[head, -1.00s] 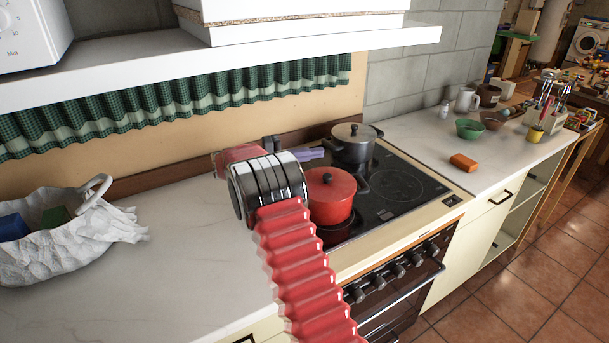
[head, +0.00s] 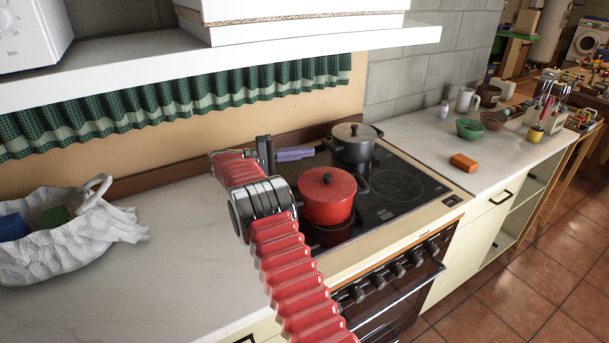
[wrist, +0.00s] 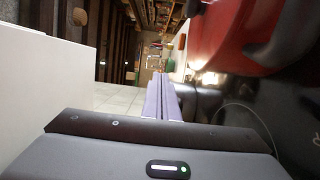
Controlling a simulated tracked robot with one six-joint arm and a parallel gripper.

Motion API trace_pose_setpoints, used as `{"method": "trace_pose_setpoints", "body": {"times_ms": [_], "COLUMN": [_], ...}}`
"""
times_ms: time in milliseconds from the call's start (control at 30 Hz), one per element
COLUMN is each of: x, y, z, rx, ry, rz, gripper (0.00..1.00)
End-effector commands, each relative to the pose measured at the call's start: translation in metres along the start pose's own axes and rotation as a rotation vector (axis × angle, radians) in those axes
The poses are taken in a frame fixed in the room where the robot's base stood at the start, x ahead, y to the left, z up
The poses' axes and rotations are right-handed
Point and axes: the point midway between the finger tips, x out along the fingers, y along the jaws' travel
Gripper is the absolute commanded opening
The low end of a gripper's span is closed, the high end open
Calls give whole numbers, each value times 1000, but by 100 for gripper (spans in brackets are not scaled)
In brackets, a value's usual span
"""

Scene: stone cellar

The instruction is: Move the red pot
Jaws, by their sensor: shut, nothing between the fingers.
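The red pot (head: 327,203) stands upright on the black glass hob, with a red lid, a black knob and a dark handle on its right side. My gripper (head: 311,153) is behind the pot and to its left in the head view, its pale purple fingers pointing right. The fingers (wrist: 160,82) are closed together and empty in the wrist view. There the pot (wrist: 228,38) fills the upper right, close beside the fingers, with a black handle showing. Whether they touch the pot cannot be told.
A dark lidded pot (head: 353,151) stands at the back of the hob (head: 400,188), near my fingertips. The white counter (head: 175,225) is mostly clear at left, with a white bag (head: 70,250). An orange block (head: 463,162) and bowls are on the right counter. A shelf (head: 120,70) overhangs.

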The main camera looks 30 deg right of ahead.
Motion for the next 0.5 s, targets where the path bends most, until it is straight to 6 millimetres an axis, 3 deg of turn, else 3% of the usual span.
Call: {"method": "trace_pose_setpoints", "body": {"times_ms": [500], "x": [0], "y": [-74], "z": [0], "rx": [0], "ry": [0], "rz": [0], "gripper": [0]}}
